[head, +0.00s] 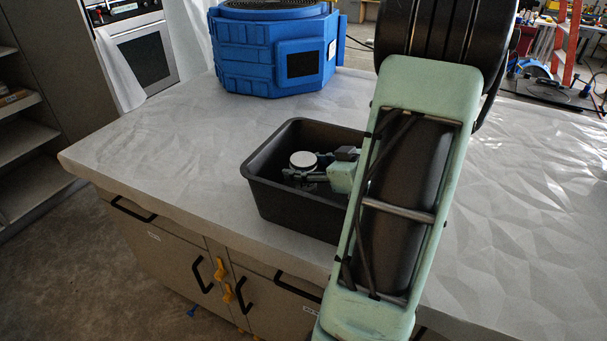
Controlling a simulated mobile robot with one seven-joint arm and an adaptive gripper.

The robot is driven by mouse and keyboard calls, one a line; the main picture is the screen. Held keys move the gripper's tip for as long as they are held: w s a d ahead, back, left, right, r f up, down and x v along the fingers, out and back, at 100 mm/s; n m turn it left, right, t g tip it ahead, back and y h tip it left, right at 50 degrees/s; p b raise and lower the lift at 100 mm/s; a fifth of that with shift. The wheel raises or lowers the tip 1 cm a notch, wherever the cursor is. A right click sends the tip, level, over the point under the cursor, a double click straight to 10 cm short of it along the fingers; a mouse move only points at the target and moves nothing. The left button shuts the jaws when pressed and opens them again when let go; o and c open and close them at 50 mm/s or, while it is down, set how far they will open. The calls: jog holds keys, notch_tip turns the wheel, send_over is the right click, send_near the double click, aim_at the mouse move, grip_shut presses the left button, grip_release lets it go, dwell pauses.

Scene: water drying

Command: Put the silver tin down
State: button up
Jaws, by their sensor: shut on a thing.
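The silver tin (303,160) is a small round can with a pale lid, in the head view near the middle. My gripper (304,176) is shut on the tin and holds it inside or just above the black bin (276,202). The lid shows at about the height of the bin's rim. The tin's lower part is hidden by my gripper and the bin's shade, so I cannot tell whether it touches the bin's floor. My arm covers the right side of the bin.
The bin stands on a grey faceted countertop (170,130) near its front edge. A large blue container (265,55) stands at the back. The counter to the left of the bin is clear. Drawers with black handles (200,275) are below the front edge.

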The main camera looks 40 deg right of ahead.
jog(key=shift+f, duration=0.75)
jog(key=shift+f, duration=0.2)
jog(key=o, duration=1.6)
jog(key=shift+r, duration=0.25)
jog(key=v, duration=0.7)
jog(key=shift+s, duration=0.25)
jog(key=shift+w+d+r, duration=0.1)
